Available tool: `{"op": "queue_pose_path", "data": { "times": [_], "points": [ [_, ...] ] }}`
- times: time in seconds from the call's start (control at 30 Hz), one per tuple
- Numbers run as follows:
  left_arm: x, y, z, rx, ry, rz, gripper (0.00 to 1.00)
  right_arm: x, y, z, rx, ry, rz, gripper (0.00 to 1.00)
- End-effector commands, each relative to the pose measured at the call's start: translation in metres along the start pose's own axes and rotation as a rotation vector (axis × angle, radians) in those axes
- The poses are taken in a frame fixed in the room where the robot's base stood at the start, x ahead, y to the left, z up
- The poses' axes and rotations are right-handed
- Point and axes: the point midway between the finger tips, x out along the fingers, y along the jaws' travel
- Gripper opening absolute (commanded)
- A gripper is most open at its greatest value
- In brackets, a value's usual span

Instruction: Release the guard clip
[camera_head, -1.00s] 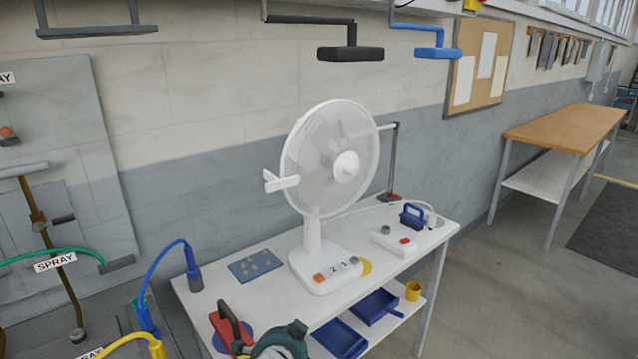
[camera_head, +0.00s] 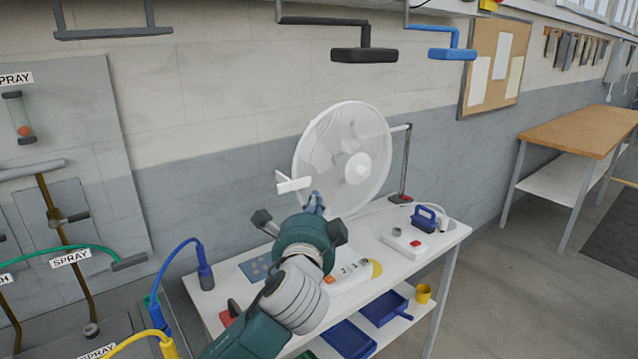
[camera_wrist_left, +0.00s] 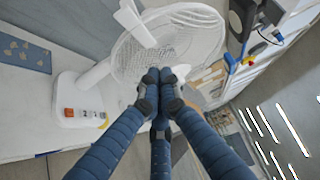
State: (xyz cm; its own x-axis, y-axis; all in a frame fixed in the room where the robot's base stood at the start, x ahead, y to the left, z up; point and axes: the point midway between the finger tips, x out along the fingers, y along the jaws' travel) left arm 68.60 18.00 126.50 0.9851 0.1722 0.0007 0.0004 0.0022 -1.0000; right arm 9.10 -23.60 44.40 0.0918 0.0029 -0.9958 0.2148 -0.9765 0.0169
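A white desk fan with a round wire guard (camera_head: 330,150) stands on the white bench. A white T-shaped clip (camera_head: 292,183) sticks out from the guard's left edge. In the left wrist view the clip (camera_wrist_left: 135,22) is at the top, beside the guard (camera_wrist_left: 185,40). My left gripper (camera_head: 316,203) is in front of the fan, below and right of the clip in the head view. In the left wrist view its blue fingers (camera_wrist_left: 160,82) meet at the tips, with nothing visible between them, apart from the clip. My arm hides the fan's stand. My right gripper is not in view.
The fan base with buttons (camera_head: 350,273) is partly behind my arm. A blue card (camera_head: 252,270), a blue hose nozzle (camera_head: 205,277), a white switch box (camera_head: 404,242) and a blue-handled tool (camera_head: 426,217) are on the bench. A thin post (camera_head: 405,165) stands behind the guard.

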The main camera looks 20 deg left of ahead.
Motion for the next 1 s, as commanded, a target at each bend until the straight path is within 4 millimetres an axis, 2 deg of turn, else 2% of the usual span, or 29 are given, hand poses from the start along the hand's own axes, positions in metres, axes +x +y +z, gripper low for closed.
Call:
{"op": "queue_pose_path", "data": {
  "times": [0.17,0.4,0.6,0.8,1.0],
  "points": [
    [0.015,-0.002,0.001,0.0,-0.003,0.001,0.0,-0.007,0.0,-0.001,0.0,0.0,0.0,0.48],
    [0.059,-0.003,0.001,0.0,-0.003,0.002,0.0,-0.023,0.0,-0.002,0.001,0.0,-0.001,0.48],
    [0.087,-0.002,0.0,0.0,-0.002,0.002,0.0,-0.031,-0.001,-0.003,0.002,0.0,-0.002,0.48],
    [0.099,0.0,0.0,-0.001,0.0,0.001,0.0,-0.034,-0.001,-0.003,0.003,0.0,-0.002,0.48],
    [0.1,0.001,0.0,-0.002,0.0,0.001,0.0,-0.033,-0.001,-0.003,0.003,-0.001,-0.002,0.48]
  ]
}}
